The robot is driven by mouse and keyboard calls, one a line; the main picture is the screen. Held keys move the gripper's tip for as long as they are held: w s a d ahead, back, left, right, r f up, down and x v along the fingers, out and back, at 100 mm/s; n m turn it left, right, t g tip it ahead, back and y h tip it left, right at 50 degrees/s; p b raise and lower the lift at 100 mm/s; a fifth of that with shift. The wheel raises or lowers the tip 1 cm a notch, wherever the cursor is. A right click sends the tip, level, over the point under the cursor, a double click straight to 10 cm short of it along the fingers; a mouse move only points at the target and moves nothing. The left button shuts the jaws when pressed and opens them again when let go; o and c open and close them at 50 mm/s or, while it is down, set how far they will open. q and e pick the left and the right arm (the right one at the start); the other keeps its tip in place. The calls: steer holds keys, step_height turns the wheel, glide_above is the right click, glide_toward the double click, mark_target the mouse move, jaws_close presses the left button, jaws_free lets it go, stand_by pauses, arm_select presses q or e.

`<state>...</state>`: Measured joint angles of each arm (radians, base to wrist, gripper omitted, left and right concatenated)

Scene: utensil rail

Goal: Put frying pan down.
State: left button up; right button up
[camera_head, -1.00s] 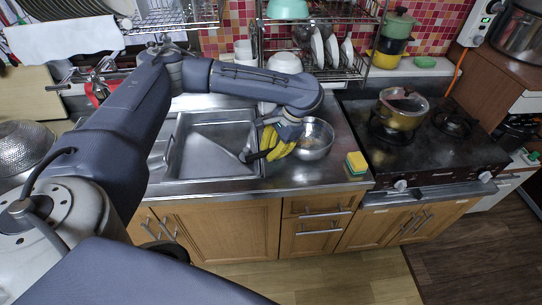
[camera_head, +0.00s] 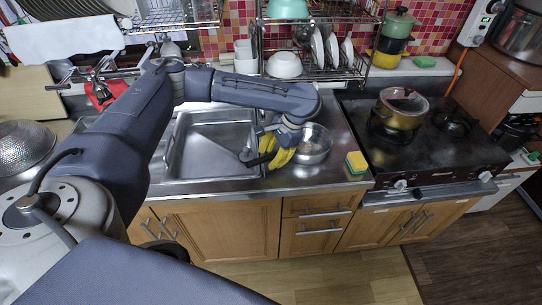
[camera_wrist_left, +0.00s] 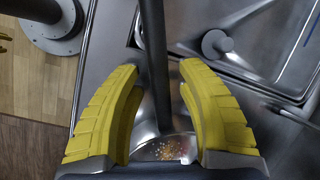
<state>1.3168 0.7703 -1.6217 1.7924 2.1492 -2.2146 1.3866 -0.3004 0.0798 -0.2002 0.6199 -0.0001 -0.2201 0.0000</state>
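The frying pan (camera_head: 315,146) is a shiny steel pan with brownish bits inside, over the counter strip between sink and stove. Its dark handle (camera_head: 258,159) points left toward the sink. My left gripper (camera_head: 273,151), with yellow finger pads, is at the handle. In the left wrist view the handle (camera_wrist_left: 153,60) runs between the two fingers (camera_wrist_left: 158,78), with a gap on both sides, so the gripper looks open around it. Part of the pan's inside (camera_wrist_left: 167,149) shows below; the rest is hidden by the gripper. I cannot tell whether the pan touches the counter. My right gripper is out of view.
The steel sink (camera_head: 205,176) lies left of the pan. A yellow-green sponge (camera_head: 356,162) is to its right, on the counter's front edge. The black stove (camera_head: 440,158) holds a gold pot (camera_head: 400,116). A dish rack (camera_head: 325,72) with bowls and plates stands behind.

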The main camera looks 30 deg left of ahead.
arm_select(q)
steer(key=v, duration=1.2)
stand_by(0.3)
